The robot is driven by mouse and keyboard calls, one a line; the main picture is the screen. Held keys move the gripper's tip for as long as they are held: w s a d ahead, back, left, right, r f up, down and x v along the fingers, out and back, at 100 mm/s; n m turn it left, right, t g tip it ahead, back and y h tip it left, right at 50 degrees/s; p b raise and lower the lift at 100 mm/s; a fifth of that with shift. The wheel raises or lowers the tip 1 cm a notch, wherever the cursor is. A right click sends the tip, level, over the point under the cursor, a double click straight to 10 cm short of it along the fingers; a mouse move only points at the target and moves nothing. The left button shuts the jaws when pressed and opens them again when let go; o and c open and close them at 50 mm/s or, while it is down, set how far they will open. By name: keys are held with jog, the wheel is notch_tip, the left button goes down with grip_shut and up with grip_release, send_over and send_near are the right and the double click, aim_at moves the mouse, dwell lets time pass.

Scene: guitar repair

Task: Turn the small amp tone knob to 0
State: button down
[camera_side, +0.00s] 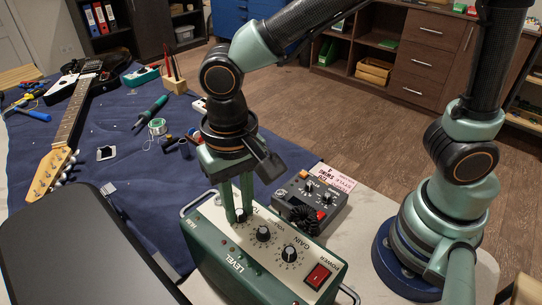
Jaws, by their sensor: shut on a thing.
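The small amp (216,245) is a green box with a cream top panel, standing at the front centre. A row of black knobs crosses the panel: a middle knob (263,233), a knob by GAIN (289,253), and the leftmost knob, the tone knob (241,217), mostly covered by my fingers. My gripper (238,215) points straight down with its green fingers shut on that leftmost knob. Its pointer and scale are hidden, so its setting cannot be read.
A red power switch (318,276) is at the panel's right end. A grey pedal (310,202) stands close behind the amp. A dark flat case (80,245) lies at left. A guitar (75,110), solder spool (157,127) and tools lie on the blue cloth (120,185).

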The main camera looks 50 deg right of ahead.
aim_at(239, 212)
jog(key=n, duration=0.5)
jog(key=shift+n, duration=0.3)
jog(key=n, duration=0.5)
jog(key=shift+n, duration=0.3)
jog(key=n, duration=1.1)
jog(key=shift+r+n, duration=0.1)
jog(key=shift+n, duration=0.2)
jog(key=c, duration=0.8)
grip_release()
jog(key=shift+o, duration=0.2)
notch_tip(239, 212, up, 12)
